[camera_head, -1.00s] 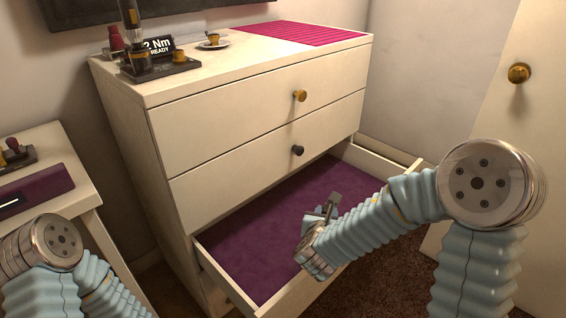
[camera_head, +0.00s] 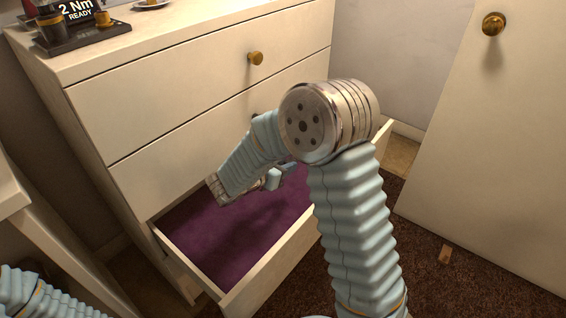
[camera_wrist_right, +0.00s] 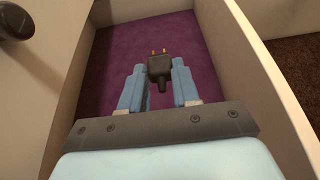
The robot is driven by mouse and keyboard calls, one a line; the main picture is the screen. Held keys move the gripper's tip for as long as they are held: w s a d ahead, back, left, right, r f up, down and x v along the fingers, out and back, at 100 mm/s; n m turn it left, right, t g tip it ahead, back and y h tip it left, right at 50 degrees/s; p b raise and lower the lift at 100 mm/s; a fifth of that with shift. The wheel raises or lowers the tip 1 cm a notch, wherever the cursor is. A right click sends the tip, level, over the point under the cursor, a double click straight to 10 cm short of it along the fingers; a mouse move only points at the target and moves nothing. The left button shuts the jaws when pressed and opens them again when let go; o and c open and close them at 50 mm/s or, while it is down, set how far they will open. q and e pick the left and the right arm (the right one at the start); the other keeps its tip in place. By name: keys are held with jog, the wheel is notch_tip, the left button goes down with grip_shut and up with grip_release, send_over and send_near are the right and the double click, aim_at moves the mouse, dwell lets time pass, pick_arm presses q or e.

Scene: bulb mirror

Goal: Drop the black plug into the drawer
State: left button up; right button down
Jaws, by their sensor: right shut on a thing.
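The black plug (camera_wrist_right: 160,68), with two brass pins, shows in the right wrist view. My right gripper (camera_wrist_right: 159,86) is shut on it, with a light blue finger on each side. The purple lining of the open bottom drawer (camera_wrist_right: 112,60) lies behind and below the plug. In the head view my right gripper (camera_head: 282,176) is over the open drawer (camera_head: 262,272), partly hidden by my arm, and the plug cannot be made out there. My left gripper is not in view; only part of my left arm shows at the lower left.
The cream dresser has a brass knob (camera_head: 255,58) on its top drawer. A black tray (camera_head: 72,38) with a sign stands on top. A cream door (camera_head: 490,140) is at the right.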

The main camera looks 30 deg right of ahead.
jog(key=shift+f, duration=0.2)
jog(key=c, duration=0.7)
grip_release()
jog(key=shift+c, duration=0.2)
jog(key=v, duration=1.4)
jog(key=shift+s, duration=0.1)
